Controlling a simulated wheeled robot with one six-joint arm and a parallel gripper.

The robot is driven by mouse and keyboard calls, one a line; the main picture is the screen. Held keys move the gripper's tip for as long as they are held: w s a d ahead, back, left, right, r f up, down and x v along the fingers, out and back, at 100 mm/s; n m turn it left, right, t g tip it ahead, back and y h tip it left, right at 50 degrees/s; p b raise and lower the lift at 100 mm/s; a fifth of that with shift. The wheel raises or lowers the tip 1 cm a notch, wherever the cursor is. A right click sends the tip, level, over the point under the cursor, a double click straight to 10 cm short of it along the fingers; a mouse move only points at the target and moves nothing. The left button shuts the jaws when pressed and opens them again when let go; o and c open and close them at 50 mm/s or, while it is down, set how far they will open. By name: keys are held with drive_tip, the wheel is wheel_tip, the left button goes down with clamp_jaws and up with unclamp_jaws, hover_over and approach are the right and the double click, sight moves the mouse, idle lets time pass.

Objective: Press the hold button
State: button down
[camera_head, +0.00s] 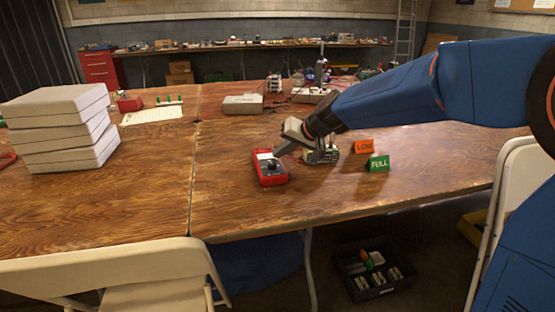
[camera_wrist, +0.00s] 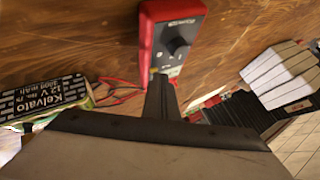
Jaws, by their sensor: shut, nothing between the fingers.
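A red multimeter (camera_head: 270,168) with a grey face and a dark dial lies on the wooden table, below and left of my gripper in the head view. In the wrist view the multimeter (camera_wrist: 171,38) is at top centre, with its dial (camera_wrist: 179,46) right of its middle. My gripper (camera_head: 278,153) is shut and empty, with its tips pointing down at the screen end of the meter. In the wrist view my fingertips (camera_wrist: 160,80) overlap that end, hiding part of it. I cannot tell whether they touch it. I cannot make out the hold button.
A battery pack labelled Kelvato (camera_wrist: 45,97) with red leads lies beside my gripper. An orange LOW card (camera_head: 364,147) and a green FULL card (camera_head: 378,163) stand to the right. Stacked white boxes (camera_head: 60,125) stand at left. The table front is clear.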

drive_tip(key=shift+r, duration=0.75)
drive_tip(key=shift+r, duration=0.1)
wheel_tip(320, 180, up, 5)
drive_tip(key=shift+f, duration=0.1)
idle(0.4)
idle(0.5)
drive_tip(key=h, duration=0.1)
approach(281, 162)
drive_tip(key=v, duration=0.4)
drive_tip(key=s+d+f+h, duration=0.2)
drive_tip(key=s+d, duration=0.7)
drive_tip(key=s, duration=0.2)
drive_tip(key=s+d+f+h, duration=0.1)
drive_tip(key=s+d+f, duration=0.2)
drive_tip(key=s+d, duration=0.2)
drive_tip(key=s+d+f+m+h, duration=0.1)
drive_tip(key=s+d+f, duration=0.2)
drive_tip(key=s, duration=0.6)
drive_tip(key=s+d+f+h, duration=0.2)
drive_tip(key=s+d+f, duration=0.2)
drive_tip(key=s+d, duration=0.3)
drive_tip(key=shift+s+d+g, duration=0.2)
drive_tip(key=shift+g, duration=0.2)
